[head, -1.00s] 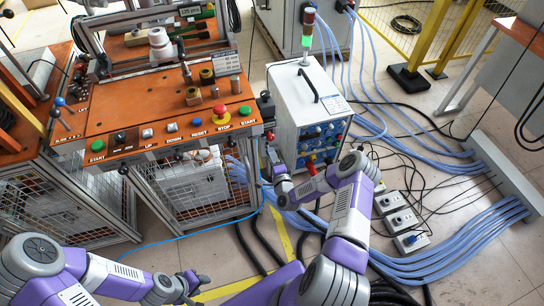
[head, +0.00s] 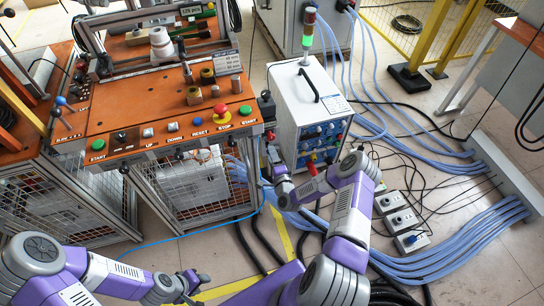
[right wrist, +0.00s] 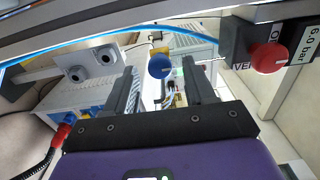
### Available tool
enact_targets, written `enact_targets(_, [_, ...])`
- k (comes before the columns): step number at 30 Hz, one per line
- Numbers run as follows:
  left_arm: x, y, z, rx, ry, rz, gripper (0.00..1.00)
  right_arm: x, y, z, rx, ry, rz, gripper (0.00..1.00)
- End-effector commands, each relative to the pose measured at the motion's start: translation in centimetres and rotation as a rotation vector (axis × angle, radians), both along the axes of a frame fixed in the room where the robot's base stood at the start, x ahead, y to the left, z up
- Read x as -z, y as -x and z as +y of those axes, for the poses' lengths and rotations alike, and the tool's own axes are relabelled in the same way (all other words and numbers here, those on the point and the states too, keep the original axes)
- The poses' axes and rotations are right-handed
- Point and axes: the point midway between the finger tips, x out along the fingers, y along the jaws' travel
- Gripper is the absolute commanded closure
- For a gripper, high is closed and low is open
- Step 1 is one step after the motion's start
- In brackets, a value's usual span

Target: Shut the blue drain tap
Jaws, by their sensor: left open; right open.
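The blue drain tap (right wrist: 160,67) shows in the right wrist view as a round blue knob. It appears between the two dark fingertips of my right gripper (right wrist: 158,78), which is open. I cannot tell how deep the knob sits between them, and no contact is visible. In the head view the right gripper (head: 275,165) is beside the lower right side of the orange-topped bench; the tap cannot be made out there. My left gripper (head: 194,282) is open and empty, low over the floor at the bottom.
A red knob (right wrist: 268,56) beside a "6.0 bar" label is to the right of the tap. A blue hose (right wrist: 180,32) arches above it. The white heater unit (head: 312,110) stands close to my right arm. Pale blue cables (head: 440,255) and grey boxes (head: 400,220) lie on the floor at right.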

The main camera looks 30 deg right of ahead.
Motion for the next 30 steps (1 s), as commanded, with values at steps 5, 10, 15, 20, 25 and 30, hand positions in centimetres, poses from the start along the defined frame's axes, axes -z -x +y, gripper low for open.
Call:
enact_targets(5, [-1.1,0.0,0.0,0.000,0.000,0.000,0.57,-0.1,2.7,0.6,0.000,-0.004,0.004,0.46])
enact_targets(10, [-1.9,0.0,0.0,0.000,0.000,0.000,0.57,-0.1,5.4,1.3,0.000,-0.003,0.004,0.46])
enact_targets(15, [-2.2,0.0,0.0,0.000,0.000,0.000,0.57,0.0,6.9,1.7,0.000,-0.003,0.003,0.46])
enact_targets(20, [-2.2,0.0,0.0,0.000,0.000,0.000,0.57,0.0,7.1,1.7,-0.001,-0.001,0.002,0.46])
enact_targets(25, [-2.2,0.0,0.0,0.000,0.000,0.000,0.57,0.0,7.1,1.7,-0.001,-0.001,0.002,0.46])
enact_targets(30, [-2.2,0.0,0.0,0.000,0.000,0.000,0.57,0.0,7.0,1.7,-0.001,-0.001,0.002,0.46])
